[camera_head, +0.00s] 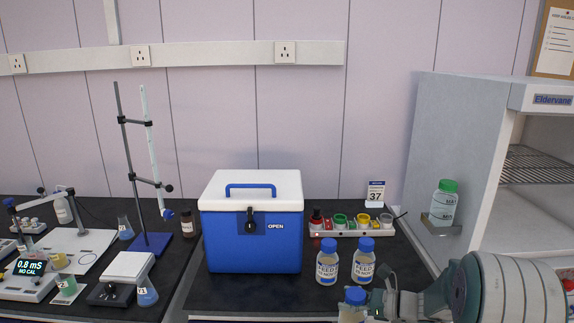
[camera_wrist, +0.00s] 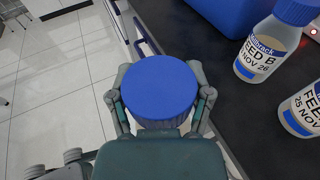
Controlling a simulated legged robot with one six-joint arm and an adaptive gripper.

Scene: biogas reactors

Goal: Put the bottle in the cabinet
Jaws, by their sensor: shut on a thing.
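My gripper (camera_wrist: 160,105) is shut around the blue cap (camera_wrist: 160,88) of a bottle. In the head view the held bottle (camera_head: 351,314) shows at the bottom edge, near the bench's front edge, and most of its body is cut off. In the wrist view the cap hides its body. My gripper (camera_head: 374,302) also shows beside it. The grey-white cabinet (camera_head: 465,118), labelled Eldervane, stands at the right. Its visible front is open, with a wire shelf (camera_head: 540,165) inside. Two other blue-capped FEED bottles (camera_head: 327,263) (camera_head: 363,262) stand on the bench.
A blue cooler (camera_head: 252,240) with white lid stands mid-bench. A green-capped bottle (camera_head: 443,206) sits in a bracket on the cabinet's side. Glassware and meters fill the left. Tiled floor (camera_wrist: 50,85) lies beside the bench.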

